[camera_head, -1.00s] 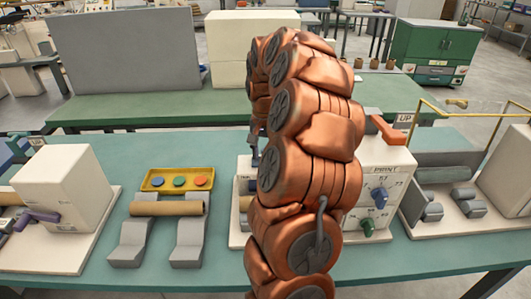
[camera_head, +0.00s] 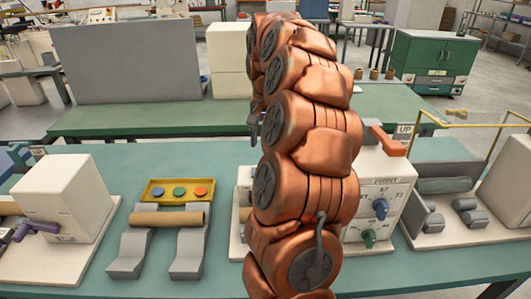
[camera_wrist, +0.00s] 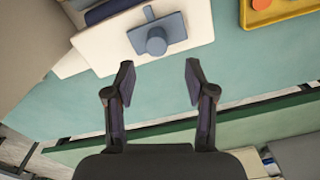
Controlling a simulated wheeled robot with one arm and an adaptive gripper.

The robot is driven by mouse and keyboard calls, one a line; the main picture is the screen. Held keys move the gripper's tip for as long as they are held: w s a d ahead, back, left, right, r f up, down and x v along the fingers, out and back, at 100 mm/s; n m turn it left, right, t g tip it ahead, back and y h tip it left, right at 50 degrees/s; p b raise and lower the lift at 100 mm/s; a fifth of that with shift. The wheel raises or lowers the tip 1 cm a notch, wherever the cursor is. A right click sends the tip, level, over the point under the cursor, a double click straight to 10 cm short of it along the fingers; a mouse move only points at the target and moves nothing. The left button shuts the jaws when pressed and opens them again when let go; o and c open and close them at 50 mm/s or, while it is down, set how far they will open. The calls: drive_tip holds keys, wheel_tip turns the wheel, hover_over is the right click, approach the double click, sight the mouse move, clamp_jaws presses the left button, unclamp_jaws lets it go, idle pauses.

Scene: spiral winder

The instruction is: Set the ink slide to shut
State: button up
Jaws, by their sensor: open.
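My gripper (camera_wrist: 158,80) is open and empty in the wrist view, its two dark fingers spread apart over the bench. A blue-grey plate with a round knob (camera_wrist: 156,40) lies on a cream base just beyond the fingertips, apart from them. It may be the ink slide, but I cannot read a label. In the head view the cream print machine (camera_head: 385,192) has a blue and a green knob, and an orange lever on top. My copper arm hides its left part. Only a small dark bit of my gripper (camera_head: 255,124) shows left of the arm.
A yellow tray (camera_head: 155,196) with coloured discs sits behind a brown roll (camera_head: 166,218) on grey supports. A cream box machine (camera_head: 62,200) stands left, and a roller unit with a yellow rail (camera_head: 470,122) right. A green table (camera_head: 150,119) stands behind the bench.

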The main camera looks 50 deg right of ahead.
wheel_tip(320, 180, up, 2)
drive_tip(key=shift+r, duration=0.8)
drive_tip(key=shift+a, duration=0.1)
